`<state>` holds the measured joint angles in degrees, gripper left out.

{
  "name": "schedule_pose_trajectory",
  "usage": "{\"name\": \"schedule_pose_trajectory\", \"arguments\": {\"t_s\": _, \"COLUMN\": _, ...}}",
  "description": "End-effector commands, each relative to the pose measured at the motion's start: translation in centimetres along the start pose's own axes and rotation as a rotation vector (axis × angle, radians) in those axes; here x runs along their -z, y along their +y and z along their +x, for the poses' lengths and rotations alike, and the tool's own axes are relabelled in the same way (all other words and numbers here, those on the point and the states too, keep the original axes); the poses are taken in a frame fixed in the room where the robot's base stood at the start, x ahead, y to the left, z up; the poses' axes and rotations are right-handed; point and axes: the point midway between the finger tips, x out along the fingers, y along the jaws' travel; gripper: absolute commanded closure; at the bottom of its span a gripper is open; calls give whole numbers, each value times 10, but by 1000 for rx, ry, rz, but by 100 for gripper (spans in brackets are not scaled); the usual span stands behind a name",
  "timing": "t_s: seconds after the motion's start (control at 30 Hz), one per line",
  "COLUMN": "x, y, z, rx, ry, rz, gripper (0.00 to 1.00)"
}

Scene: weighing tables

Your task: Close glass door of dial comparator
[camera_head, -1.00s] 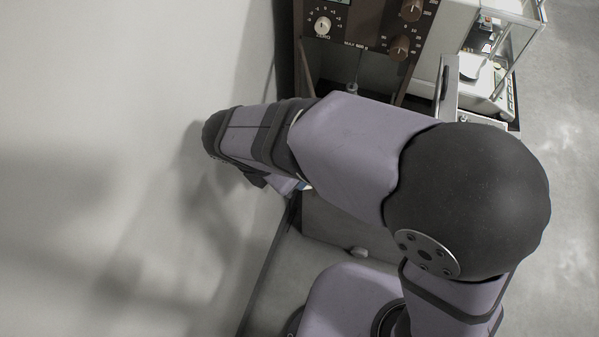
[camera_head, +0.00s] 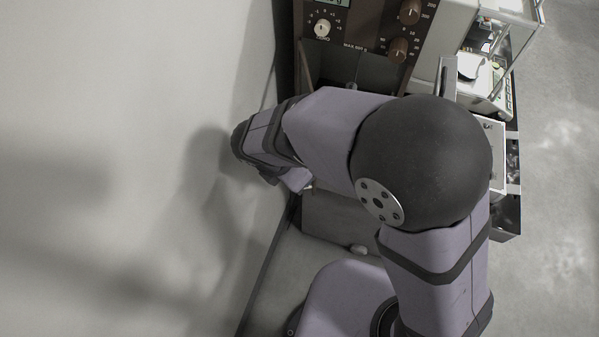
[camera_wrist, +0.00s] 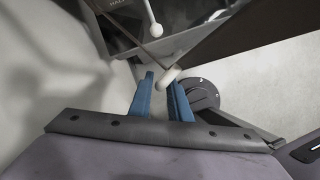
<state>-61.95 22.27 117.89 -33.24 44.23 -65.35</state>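The brown instrument with dials (camera_head: 372,22), which I take for the dial comparator, stands at the top of the head view. Dark upright panels (camera_head: 362,68) are below its knobs; I cannot tell which is the glass door or how far it is open. In the wrist view my gripper (camera_wrist: 161,98) has two blue fingers, open with a gap between them. A white rounded knob (camera_wrist: 167,76) is at the fingertips, close to the right finger; I cannot tell if they touch. In the head view my arm hides most of the gripper.
A white glass-sided case (camera_head: 500,40) stands at the right. In the wrist view another white ball-ended rod (camera_wrist: 155,29) hangs above, and a round dark disc (camera_wrist: 201,95) lies right of the fingers.

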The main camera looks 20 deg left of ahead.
Motion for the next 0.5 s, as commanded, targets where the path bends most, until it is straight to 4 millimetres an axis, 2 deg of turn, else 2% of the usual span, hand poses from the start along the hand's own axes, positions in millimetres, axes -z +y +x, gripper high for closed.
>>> {"name": "schedule_pose_trajectory", "arguments": {"t_s": 0.33, "x": 0, "y": 0, "z": 4, "rx": 0, "ry": 0, "rz": 0, "gripper": 83}}
{"name": "schedule_pose_trajectory", "arguments": {"t_s": 0.37, "x": 0, "y": 0, "z": 4, "rx": 0, "ry": 0, "rz": 0, "gripper": 88}}
{"name": "schedule_pose_trajectory", "arguments": {"t_s": 0.4, "x": 0, "y": 0, "z": 4, "rx": 0, "ry": 0, "rz": 0, "gripper": 97}}
{"name": "schedule_pose_trajectory", "arguments": {"t_s": 0.5, "x": 0, "y": 0, "z": 4, "rx": 0, "ry": 0, "rz": 0, "gripper": 100}}
